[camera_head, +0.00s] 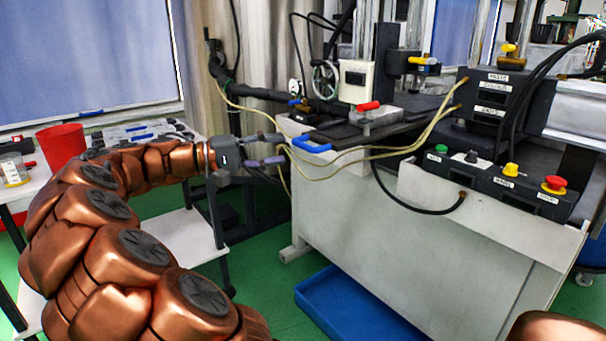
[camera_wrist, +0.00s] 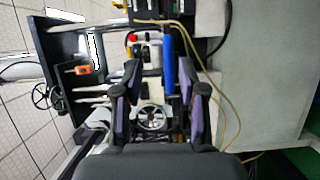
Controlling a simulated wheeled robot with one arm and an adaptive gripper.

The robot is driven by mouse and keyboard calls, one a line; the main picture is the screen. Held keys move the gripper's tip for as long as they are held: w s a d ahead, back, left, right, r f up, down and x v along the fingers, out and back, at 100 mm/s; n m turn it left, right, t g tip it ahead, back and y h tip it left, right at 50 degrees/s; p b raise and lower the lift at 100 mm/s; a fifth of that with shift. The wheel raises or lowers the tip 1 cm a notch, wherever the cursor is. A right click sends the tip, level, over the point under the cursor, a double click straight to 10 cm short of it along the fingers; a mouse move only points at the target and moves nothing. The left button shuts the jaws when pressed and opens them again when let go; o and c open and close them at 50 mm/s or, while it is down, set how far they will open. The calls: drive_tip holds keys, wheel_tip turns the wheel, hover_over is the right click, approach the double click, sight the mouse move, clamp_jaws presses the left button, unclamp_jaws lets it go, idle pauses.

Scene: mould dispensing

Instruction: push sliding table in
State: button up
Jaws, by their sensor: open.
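The sliding table (camera_head: 345,132) is a dark flat plate on the light grey machine, with a blue handle (camera_head: 311,145) on its near left edge. A grey block with a red lever (camera_head: 368,106) sits on or above the plate. My gripper (camera_head: 284,148) is just left of the blue handle, with its fingers pointing towards it. In the wrist view the blue handle (camera_wrist: 168,66) shows upright between and beyond the two fingertips of my open gripper (camera_wrist: 166,88). I cannot tell whether a finger touches the handle.
Yellow and black hoses (camera_head: 400,150) hang across the machine front near the handle. A control panel (camera_head: 500,182) with coloured buttons is at right. A blue tray (camera_head: 355,310) lies on the green floor. A white table with a red cup (camera_head: 62,146) stands at left.

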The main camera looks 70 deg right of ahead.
sight(303, 146)
drive_tip(key=shift+m+g+h, duration=0.3)
drive_tip(key=shift+g+h, duration=0.2)
drive_tip(key=shift+g, duration=0.3)
drive_tip(key=shift+s+d+f+b, duration=0.2)
drive_tip(key=shift+s+d+b, duration=0.5)
drive_tip(key=shift+d, duration=0.55)
drive_tip(key=shift+s+d+f+b, duration=0.15)
drive_tip(key=shift+s+d+b, duration=0.5)
drive_tip(key=shift+d, duration=0.55)
drive_tip(key=shift+s+d+f+b, duration=0.2)
drive_tip(key=shift+s+d+b, duration=0.35)
drive_tip(key=shift+d+b, duration=0.5)
drive_tip(key=shift+d, duration=0.2)
clamp_jaws()
